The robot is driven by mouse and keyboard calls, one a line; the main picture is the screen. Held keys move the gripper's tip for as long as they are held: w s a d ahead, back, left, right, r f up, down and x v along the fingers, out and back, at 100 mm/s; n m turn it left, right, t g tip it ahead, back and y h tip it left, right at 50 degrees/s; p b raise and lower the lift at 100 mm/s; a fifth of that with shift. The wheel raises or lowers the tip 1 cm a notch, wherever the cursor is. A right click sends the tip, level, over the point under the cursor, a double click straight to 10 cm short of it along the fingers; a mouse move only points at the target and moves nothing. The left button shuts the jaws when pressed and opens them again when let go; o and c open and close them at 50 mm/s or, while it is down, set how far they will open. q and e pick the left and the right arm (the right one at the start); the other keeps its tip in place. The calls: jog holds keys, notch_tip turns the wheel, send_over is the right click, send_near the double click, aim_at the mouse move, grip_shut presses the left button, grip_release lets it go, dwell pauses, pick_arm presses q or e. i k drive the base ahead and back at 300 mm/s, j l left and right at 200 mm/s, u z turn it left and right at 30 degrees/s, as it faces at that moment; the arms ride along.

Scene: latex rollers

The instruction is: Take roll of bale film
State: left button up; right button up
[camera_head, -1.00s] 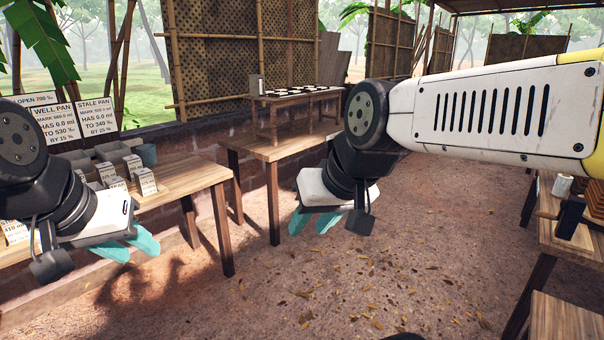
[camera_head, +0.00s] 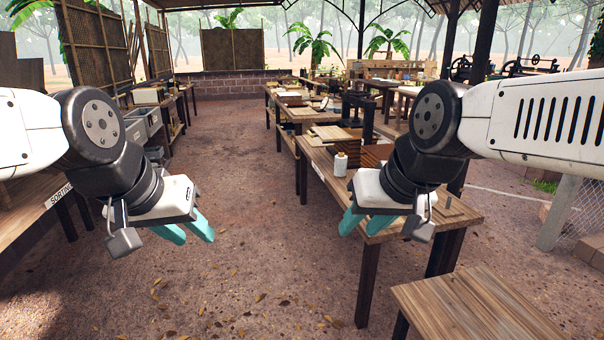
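A small white upright cylinder that looks like a roll of film (camera_head: 340,164) stands near the left edge of a wooden table (camera_head: 455,214) right of centre. My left gripper (camera_head: 187,231) hangs over the dirt floor, left of that table and well apart from the roll. Its teal fingers are spread and empty. My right gripper (camera_head: 363,222) shows in front of the table's near left part, lower in the picture than the roll and not holding it. Its teal fingers are spread and empty.
A lower wooden table (camera_head: 478,308) is at the bottom right. A wooden bench with a sorting sign (camera_head: 60,196) is at the left. Wooden boxes (camera_head: 376,156) stand beside the roll. A wide dirt aisle (camera_head: 235,150) runs clear between the table rows.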

aim_at(341, 162)
jog(key=i+j+z, duration=0.35)
jog(key=i, duration=0.2)
jog(key=i+j+z, duration=0.4)
jog(key=i+j, duration=0.2)
jog(key=i, duration=0.3)
jog(key=i+j, duration=0.15)
jog(key=i, duration=0.35)
jog(key=i+j, duration=0.2)
jog(key=i, duration=0.35)
jog(key=i+j+z, duration=0.1)
jog(key=i, duration=0.4)
jog(key=i+j, duration=0.25)
jog(key=i, duration=0.25)
